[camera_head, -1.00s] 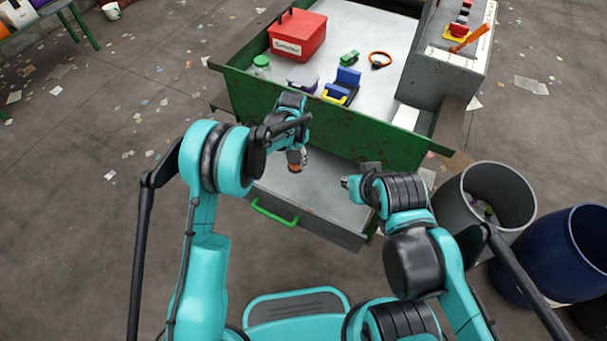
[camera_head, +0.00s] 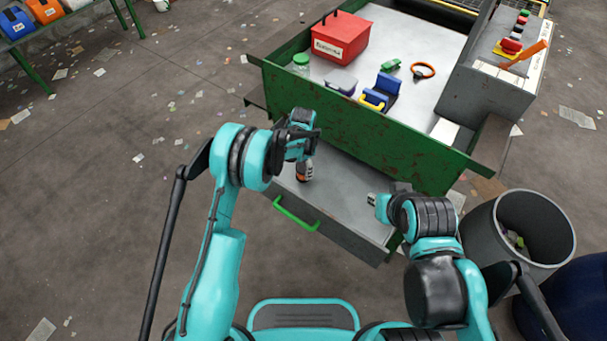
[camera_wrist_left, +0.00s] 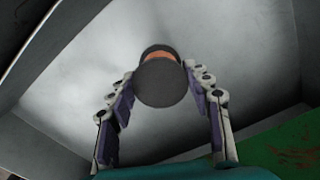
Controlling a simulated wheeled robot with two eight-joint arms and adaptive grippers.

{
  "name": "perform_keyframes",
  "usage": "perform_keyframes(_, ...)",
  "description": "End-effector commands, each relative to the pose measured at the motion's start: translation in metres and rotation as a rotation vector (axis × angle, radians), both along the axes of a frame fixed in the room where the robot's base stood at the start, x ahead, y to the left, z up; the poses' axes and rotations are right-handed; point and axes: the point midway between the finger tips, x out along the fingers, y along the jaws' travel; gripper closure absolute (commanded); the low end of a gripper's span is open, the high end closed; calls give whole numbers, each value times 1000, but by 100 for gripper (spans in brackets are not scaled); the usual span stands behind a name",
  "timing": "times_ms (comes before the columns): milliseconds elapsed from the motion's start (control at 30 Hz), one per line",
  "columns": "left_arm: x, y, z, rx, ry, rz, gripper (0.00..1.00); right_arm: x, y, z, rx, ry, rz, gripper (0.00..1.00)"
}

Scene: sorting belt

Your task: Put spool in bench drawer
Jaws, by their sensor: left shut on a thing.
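The spool (camera_head: 303,172) is dark with an orange band. My left gripper (camera_head: 302,158) is shut on it and holds it over the open bench drawer (camera_head: 342,200). In the left wrist view the spool (camera_wrist_left: 168,84) sits between the fingertips, its dark round end facing the camera, with the pale drawer floor behind it. The drawer is grey with a green handle (camera_head: 297,215) on its front. The gap between spool and drawer floor is hard to judge. My right gripper (camera_head: 373,200) is near the drawer's right side; its fingers are too small to read.
Above the drawer is the green-walled bench (camera_head: 350,118), holding a red box (camera_head: 341,38), a green-lidded jar (camera_head: 301,64), blue and yellow items (camera_head: 380,93) and an orange ring (camera_head: 423,70). A grey bin (camera_head: 517,232) stands right.

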Motion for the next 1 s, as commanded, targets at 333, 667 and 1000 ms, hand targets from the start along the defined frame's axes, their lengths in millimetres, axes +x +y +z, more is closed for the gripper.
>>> perform_keyframes(333, 0, 0, -34, 0, 0, 0, 79, 0, 0, -15, 0, 0, 0, 78)
perform_keyframes(667, 0, -1, -37, 0, 0, 0, 35, 0, 0, -19, 0, 0, 0, 78)
perform_keyframes(1000, 0, 0, -36, 0, 0, 0, 30, 0, 0, -18, 0, 0, 0, 78)
